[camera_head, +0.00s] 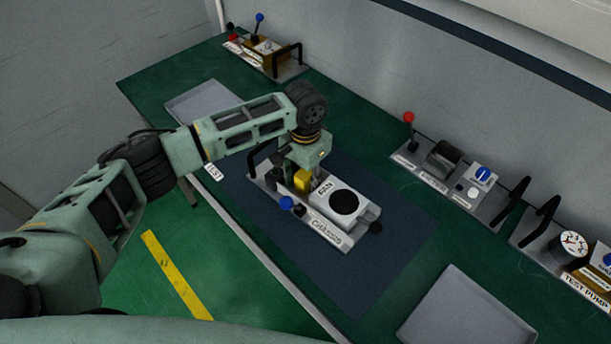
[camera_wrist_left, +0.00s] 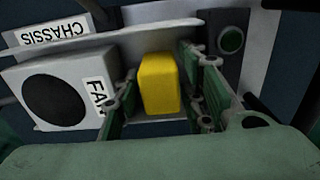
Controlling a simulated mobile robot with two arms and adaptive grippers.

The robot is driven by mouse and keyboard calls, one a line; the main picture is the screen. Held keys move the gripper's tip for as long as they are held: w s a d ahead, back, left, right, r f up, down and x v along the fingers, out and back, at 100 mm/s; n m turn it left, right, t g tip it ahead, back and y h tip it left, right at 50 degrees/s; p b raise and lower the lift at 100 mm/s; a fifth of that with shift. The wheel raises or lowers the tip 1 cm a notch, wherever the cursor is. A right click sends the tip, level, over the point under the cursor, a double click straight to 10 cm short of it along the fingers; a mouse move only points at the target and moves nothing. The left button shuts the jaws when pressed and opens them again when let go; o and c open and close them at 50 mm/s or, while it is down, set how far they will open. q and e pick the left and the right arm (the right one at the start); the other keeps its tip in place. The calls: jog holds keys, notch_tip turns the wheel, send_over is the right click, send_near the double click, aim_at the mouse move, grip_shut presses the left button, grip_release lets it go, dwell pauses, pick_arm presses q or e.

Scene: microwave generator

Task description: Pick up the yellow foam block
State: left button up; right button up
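The yellow foam block (camera_head: 302,181) sits in the chassis (camera_head: 322,228), beside the white fan unit (camera_head: 350,196) with its round black opening. In the left wrist view the yellow foam block (camera_wrist_left: 159,83) lies between the two fingers of my left gripper (camera_wrist_left: 160,100). A gap shows on each side of the block, so the fingers are open around it and do not appear to touch it. In the head view my left gripper (camera_head: 301,172) points down over the block and partly hides it. My right gripper is not in view.
The chassis stands on a dark blue mat (camera_head: 385,255) on the green bench. A blue knob (camera_head: 286,203) and black handle (camera_head: 262,155) are close to my left gripper. Grey trays (camera_head: 465,310) lie at the front right and back left. Several control panels line the wall.

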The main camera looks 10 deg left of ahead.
pick_arm(q)
jog(key=c, duration=0.5)
jog(key=shift+c, duration=0.2)
